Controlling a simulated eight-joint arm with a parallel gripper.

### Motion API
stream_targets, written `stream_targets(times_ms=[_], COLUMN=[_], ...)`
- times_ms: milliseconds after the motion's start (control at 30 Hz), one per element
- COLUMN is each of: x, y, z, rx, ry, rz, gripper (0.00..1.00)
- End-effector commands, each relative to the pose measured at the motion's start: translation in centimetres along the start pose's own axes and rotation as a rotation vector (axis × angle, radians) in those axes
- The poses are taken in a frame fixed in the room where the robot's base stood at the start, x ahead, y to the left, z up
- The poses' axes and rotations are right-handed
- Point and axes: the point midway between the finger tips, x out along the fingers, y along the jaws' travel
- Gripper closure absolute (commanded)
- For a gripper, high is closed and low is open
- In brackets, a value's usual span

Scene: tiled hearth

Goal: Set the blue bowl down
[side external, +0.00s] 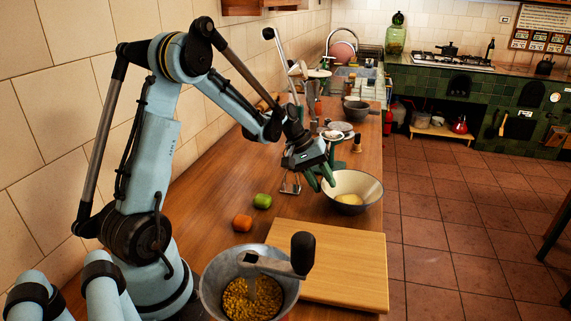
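A wide bowl (369,184) is near the right edge of the wooden counter, with a pale cream inside and a dark outside. Its blue colour is not clear from here. A pale yellow rounded thing (349,199) lies inside it. My gripper (321,179) points down at the bowl's left rim, its green fingers overlapping the rim in this view. I cannot tell whether the fingers are closed on the rim, or whether the bowl rests on the counter or is held just above it.
A wooden cutting board (335,262) lies in front of the bowl. A grinder with yellow kernels (250,297) stands nearest. A green fruit (262,201) and an orange one (242,223) lie left. A grey bowl (355,110) and scales (340,130) stand behind. The counter drops off at right.

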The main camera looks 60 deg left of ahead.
Motion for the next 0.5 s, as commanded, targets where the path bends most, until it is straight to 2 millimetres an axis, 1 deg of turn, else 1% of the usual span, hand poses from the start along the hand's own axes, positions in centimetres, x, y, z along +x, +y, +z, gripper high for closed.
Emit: stream_targets(times_ms=[33, 200, 300, 500], x=[0.7, 2.8, 3.3, 3.4], y=[-0.4, -0.2, -0.2, -0.2], z=[0.0, 0.0, 0.0, 0.0], rx=[0.0, 0.001, 0.001, 0.001], ry=[0.0, 0.001, 0.001, 0.002], rz=[0.0, 0.0, 0.0, 0.0], gripper=[0.65, 0.65, 0.65, 0.65])
